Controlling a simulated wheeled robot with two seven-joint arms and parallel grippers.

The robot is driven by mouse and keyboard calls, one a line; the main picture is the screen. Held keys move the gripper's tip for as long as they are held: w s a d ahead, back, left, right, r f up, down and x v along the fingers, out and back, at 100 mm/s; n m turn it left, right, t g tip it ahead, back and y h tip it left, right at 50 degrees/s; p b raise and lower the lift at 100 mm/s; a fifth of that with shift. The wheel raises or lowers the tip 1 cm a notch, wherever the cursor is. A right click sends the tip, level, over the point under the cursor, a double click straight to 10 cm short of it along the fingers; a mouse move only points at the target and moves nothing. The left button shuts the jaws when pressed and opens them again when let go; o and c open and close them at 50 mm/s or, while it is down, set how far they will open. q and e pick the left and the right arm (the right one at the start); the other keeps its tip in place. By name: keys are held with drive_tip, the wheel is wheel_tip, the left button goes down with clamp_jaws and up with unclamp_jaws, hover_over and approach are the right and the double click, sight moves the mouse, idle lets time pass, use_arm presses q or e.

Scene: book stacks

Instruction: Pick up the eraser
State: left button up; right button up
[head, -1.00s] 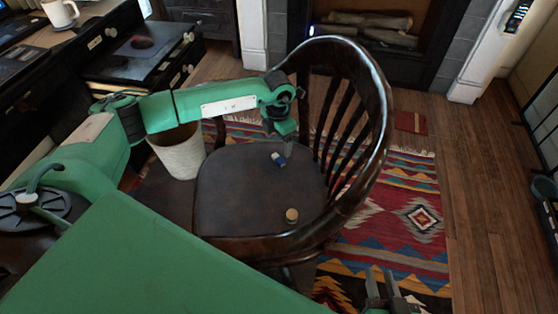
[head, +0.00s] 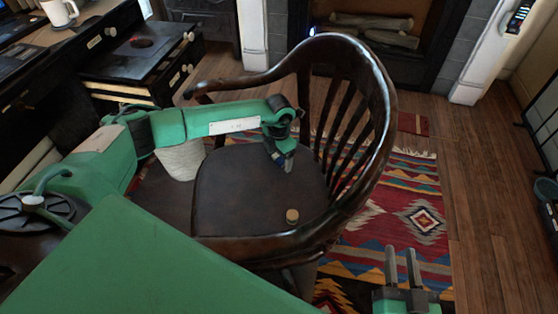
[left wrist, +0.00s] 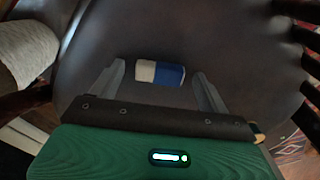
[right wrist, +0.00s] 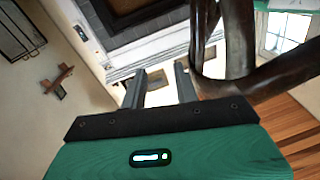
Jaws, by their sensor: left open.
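The eraser, a small blue and white block (left wrist: 160,73), lies on the dark seat of the wooden chair (head: 235,190). In the head view it is mostly hidden by my left gripper (head: 284,165). My left gripper is open and low over the seat. In the left wrist view the eraser lies crosswise near the tips of the open fingers (left wrist: 158,80), with a gap on each side. My right gripper (head: 401,256) is open and empty, away from the seat at the lower right.
The chair's curved back and spindles (head: 385,130) rise to the right of my left gripper. A pale basket (head: 181,160) stands left of the chair. A patterned rug (head: 420,215) lies on the floor.

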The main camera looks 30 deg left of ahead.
use_arm(q)
drive_tip(key=c, duration=1)
drive_tip(key=shift+c, duration=0.3)
drive_tip(key=shift+r, duration=0.1)
